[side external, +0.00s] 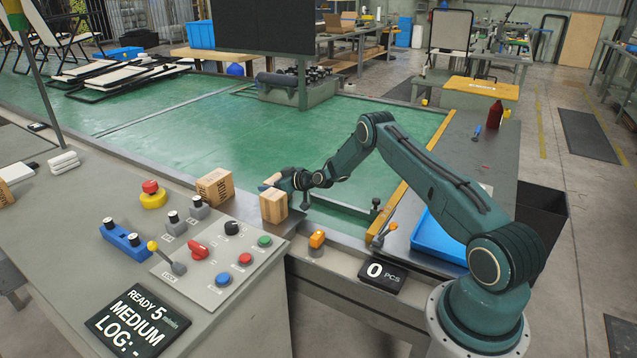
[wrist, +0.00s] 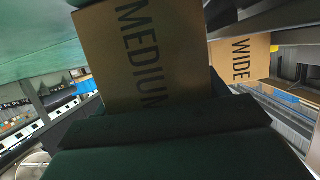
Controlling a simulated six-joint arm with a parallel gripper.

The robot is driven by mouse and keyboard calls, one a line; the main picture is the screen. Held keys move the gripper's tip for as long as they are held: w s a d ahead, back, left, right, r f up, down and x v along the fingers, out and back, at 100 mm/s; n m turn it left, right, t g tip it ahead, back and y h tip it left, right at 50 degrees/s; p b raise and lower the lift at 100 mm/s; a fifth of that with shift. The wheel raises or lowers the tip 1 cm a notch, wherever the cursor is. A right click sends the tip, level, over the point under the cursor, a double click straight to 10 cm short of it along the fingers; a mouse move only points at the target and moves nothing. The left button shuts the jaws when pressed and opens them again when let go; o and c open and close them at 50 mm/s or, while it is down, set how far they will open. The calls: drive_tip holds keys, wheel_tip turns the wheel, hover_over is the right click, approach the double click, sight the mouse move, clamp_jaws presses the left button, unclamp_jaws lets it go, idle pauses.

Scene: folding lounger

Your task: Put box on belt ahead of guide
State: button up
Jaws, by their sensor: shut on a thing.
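A cardboard box (side external: 272,208) is in my gripper (side external: 279,183), at the near edge of the green belt (side external: 330,130). In the wrist view this box (wrist: 130,50) reads "MEDIUM" and fills the space ahead of the jaws. My gripper is shut on it; the fingertips are mostly hidden. In the side view I cannot tell whether the box touches the surface below it. A low metal bar with a dark post (side external: 375,207) stands at the belt's near edge, right of the box; it may be the guide.
A second box (side external: 215,188) stands left of the held one; a box reading "WIDE" (wrist: 240,60) shows in the wrist view. A control panel (side external: 215,262) with knobs and a lever lies in front. A blue tray (side external: 437,238) is at right. The belt's middle is clear.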

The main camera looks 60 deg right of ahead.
drive_tip(key=o, duration=1.2)
drive_tip(key=shift+f, duration=0.15)
drive_tip(key=shift+c, duration=0.2)
drive_tip(key=shift+r, duration=0.2)
drive_tip(key=v, duration=1.2)
